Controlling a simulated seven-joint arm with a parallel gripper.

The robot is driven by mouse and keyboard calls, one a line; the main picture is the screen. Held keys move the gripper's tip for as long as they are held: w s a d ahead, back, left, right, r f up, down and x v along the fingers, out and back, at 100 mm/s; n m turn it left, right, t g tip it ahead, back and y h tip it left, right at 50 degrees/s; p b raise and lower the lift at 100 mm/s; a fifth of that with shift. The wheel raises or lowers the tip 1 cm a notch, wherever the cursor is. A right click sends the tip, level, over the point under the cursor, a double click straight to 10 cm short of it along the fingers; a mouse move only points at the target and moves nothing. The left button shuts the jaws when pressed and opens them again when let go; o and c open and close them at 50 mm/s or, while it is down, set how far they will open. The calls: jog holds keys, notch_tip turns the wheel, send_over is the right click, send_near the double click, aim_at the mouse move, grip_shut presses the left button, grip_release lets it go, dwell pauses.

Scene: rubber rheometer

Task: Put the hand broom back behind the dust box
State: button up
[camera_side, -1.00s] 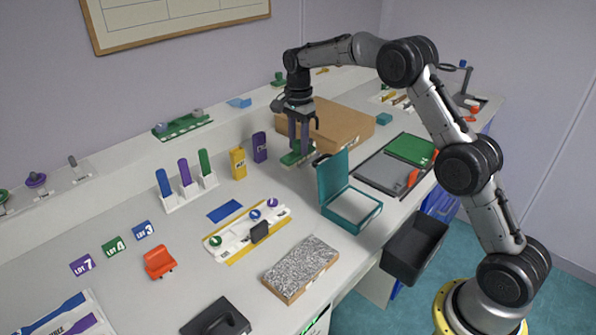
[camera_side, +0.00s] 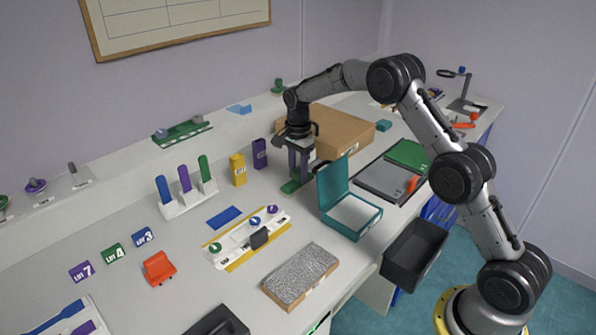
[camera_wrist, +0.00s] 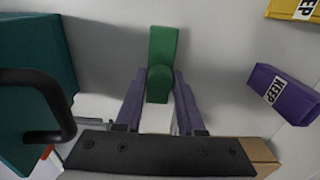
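The hand broom appears to be the green piece (camera_side: 290,187) at my fingertips; its green handle (camera_wrist: 162,48) shows in the wrist view. My gripper (camera_side: 298,178) points down, and its two purple fingers (camera_wrist: 160,82) press on both sides of a raised green block on the broom. I cannot tell whether the broom touches the bench. Its bristles are mostly hidden. No box is labelled as the dust box; an open teal box (camera_side: 352,217) with its lid raised stands just right of my gripper, and its teal side (camera_wrist: 45,55) fills the left of the wrist view.
A cardboard box (camera_side: 340,128) lies behind my gripper. Purple (camera_side: 260,153) and yellow (camera_side: 238,169) packs stand to its left. A black bin (camera_side: 414,252) hangs at the bench front. A grey tray (camera_side: 385,182) lies right of the teal box.

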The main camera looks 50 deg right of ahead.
aim_at(298, 170)
jog(key=o, duration=0.4)
jog(key=shift+o, duration=0.2)
jog(key=shift+r, duration=0.1)
notch_tip(298, 170, up, 11)
jog(key=s+a+r+n+t, duration=0.1)
jog(key=s+a+r+n, duration=0.25)
jog(key=s+r, duration=0.45)
jog(key=s+a+r+n+t, duration=0.25)
jog(key=s+r+n, duration=0.3)
jog(key=s, duration=0.65)
jog(key=s+a+f+n+t, duration=0.1)
jog(key=s+f+n, duration=0.2)
jog(key=s, duration=0.6)
jog(key=s+a+f+n+t, duration=0.1)
jog(key=s+a+f+n, duration=0.1)
jog(key=s+n, duration=0.4)
jog(key=s+f, duration=0.1)
jog(key=s, duration=0.2)
jog(key=shift+s+f, duration=0.25)
jog(key=shift+s, duration=0.05)
